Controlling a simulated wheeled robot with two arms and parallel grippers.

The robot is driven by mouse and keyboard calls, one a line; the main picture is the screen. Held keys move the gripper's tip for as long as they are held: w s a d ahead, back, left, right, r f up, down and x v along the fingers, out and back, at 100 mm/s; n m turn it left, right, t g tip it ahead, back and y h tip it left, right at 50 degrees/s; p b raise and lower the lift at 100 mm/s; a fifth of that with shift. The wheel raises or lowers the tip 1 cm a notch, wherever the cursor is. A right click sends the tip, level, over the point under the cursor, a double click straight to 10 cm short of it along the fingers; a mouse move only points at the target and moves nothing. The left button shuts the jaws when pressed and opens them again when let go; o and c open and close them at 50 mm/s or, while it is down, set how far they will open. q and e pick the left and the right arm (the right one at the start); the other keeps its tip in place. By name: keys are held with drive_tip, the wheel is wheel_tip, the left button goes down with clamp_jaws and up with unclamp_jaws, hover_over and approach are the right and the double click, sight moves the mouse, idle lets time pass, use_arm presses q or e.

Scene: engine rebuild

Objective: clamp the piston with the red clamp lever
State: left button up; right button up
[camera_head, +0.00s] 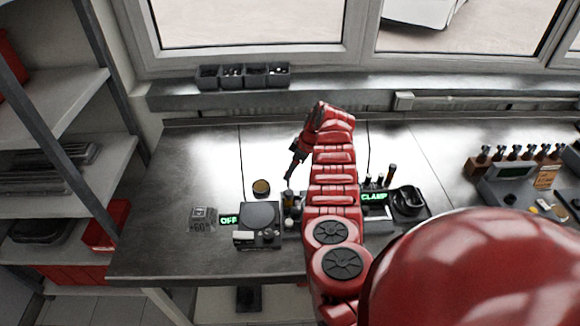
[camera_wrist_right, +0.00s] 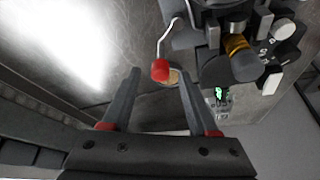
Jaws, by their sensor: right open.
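The red clamp lever shows in the right wrist view as a bent metal rod with a red knob (camera_wrist_right: 161,70). My right gripper (camera_wrist_right: 158,74) is open; its two fingers point at the knob, one on each side in the picture. I cannot tell whether they touch it. In the head view my right gripper (camera_head: 290,176) hangs over the bench, left of my arm. A brass-coloured cylindrical part (camera_wrist_right: 237,44) sits in dark fixture hardware right of the knob; I cannot tell whether it is the piston. My right arm hides part of the fixture in the head view. My left gripper is not seen.
A dark round-plated device (camera_head: 259,216) stands beside a green OFF display (camera_head: 229,219). A small round tin (camera_head: 261,187) is behind it. A green CLAMP display (camera_head: 374,198) is right of my arm. The bench's left part (camera_head: 180,165) is clear.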

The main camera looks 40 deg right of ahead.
drive_tip(key=shift+w+a+f, duration=0.15)
drive_tip(key=shift+a+f, duration=0.05)
drive_tip(key=shift+f, duration=0.45)
drive_tip(key=shift+c, duration=0.2)
clamp_jaws()
